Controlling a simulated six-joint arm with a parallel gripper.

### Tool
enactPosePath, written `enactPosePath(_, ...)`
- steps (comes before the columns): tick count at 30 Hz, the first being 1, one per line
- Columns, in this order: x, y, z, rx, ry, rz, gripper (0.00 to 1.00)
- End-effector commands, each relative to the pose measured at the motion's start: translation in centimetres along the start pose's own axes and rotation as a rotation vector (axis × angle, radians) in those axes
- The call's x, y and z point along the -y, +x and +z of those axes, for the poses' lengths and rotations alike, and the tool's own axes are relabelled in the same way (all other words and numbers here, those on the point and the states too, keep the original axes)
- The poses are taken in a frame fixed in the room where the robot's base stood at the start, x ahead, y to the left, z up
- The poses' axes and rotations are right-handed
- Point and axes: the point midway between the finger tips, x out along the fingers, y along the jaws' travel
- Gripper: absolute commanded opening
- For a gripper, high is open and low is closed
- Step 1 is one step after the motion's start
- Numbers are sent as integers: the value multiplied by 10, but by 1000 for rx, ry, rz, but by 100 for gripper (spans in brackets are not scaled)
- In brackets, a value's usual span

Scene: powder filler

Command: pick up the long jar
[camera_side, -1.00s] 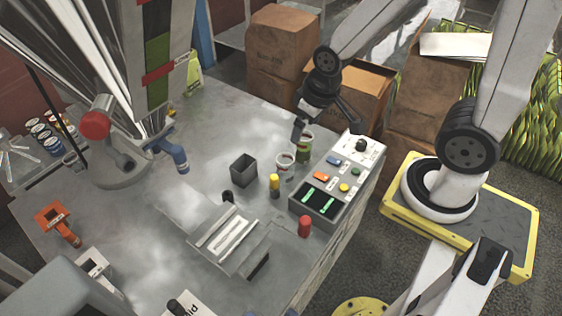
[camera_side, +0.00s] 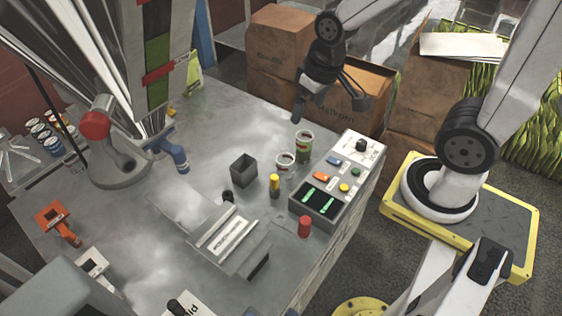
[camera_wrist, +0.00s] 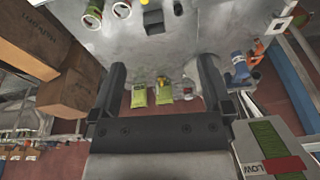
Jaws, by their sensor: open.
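The taller clear jar with green contents (camera_side: 304,146), which looks like the long jar, stands upright on the grey table near its far right edge. It also shows at the top left of the wrist view (camera_wrist: 92,13). A shorter clear jar (camera_side: 285,161) stands beside it on the left; it shows in the wrist view too (camera_wrist: 122,9). My gripper (camera_side: 327,106) is open and empty, above and apart from the jars. In the wrist view its spread fingers (camera_wrist: 162,74) have nothing held between them.
A button panel (camera_side: 333,185) is right of the jars. A dark square cup (camera_side: 244,170), a yellow-capped bottle (camera_side: 274,186) and a red cylinder (camera_side: 305,226) stand nearby. Cardboard boxes (camera_side: 285,45) are beyond the table's far edge. The table left of the cup has free room.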

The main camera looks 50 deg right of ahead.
Motion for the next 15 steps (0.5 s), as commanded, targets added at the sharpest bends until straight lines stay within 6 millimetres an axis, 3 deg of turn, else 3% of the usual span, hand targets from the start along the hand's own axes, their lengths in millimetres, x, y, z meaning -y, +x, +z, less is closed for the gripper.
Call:
enactPosePath(10,-16,8,-5,79,320,-69,100)
enactPosePath(15,-27,13,-10,136,566,-131,100)
